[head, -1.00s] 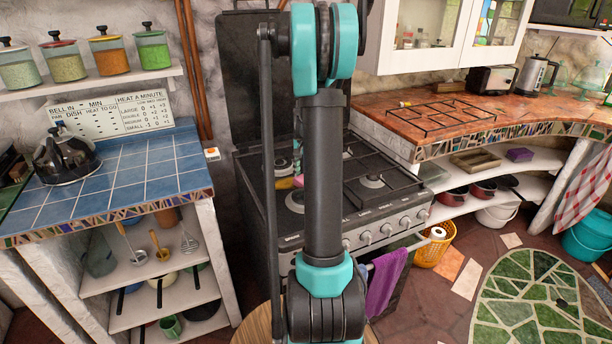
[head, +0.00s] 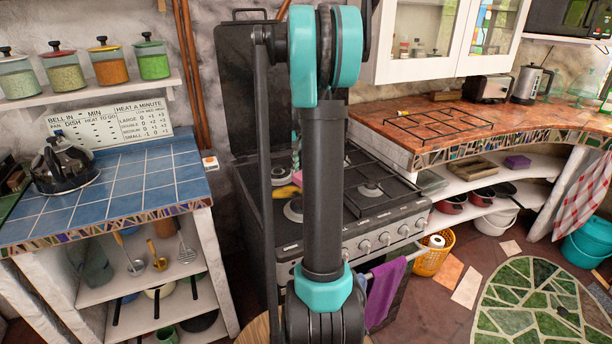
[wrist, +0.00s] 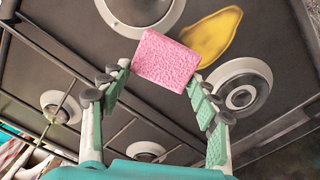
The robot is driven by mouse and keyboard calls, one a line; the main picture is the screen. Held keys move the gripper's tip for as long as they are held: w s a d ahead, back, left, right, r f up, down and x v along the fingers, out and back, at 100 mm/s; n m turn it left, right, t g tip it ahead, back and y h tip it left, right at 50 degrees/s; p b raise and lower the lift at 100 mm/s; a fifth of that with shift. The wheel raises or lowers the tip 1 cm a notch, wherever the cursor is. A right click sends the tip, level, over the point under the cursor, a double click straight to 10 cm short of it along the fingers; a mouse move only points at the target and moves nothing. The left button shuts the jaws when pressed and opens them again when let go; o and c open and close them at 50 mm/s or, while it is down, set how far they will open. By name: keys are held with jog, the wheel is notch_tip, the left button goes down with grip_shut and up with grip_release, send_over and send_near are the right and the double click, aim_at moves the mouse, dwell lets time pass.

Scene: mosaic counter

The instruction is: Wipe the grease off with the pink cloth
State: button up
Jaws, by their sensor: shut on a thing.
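The pink cloth (wrist: 165,60) is a small textured block-like pad held between the fingertips of my gripper (wrist: 160,74), which is shut on it over the dark stove top (wrist: 60,45). The yellow grease smear (wrist: 212,37) lies on the stove top beside a burner, just right of the cloth in the wrist view. I cannot tell whether the cloth touches the surface.
The stove (head: 372,207) has several burners and a black grate at its right. Its raised lid (head: 247,75) stands behind. A blue tiled counter (head: 120,185) with a kettle (head: 62,165) is left; a terracotta counter (head: 400,117) is right. A purple towel (head: 385,290) hangs in front.

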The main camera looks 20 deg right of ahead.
jog(key=shift+r, duration=0.1)
jog(key=shift+r, duration=1.4)
jog(key=shift+w, duration=0.15)
jog(key=w+a+r+g, duration=0.1)
jog(key=w+a+r, duration=0.2)
jog(key=w+a, duration=0.45)
jog(key=shift+y, duration=0.3)
jog(key=shift+w+d+f, duration=0.1)
jog(key=shift+w+f, duration=0.05)
jog(key=shift+f, duration=1.05)
jog(key=shift+w+f, duration=0.1)
jog(key=shift+f, duration=1.05)
jog(key=shift+f, duration=0.1)
jog(key=shift+f, duration=2.4)
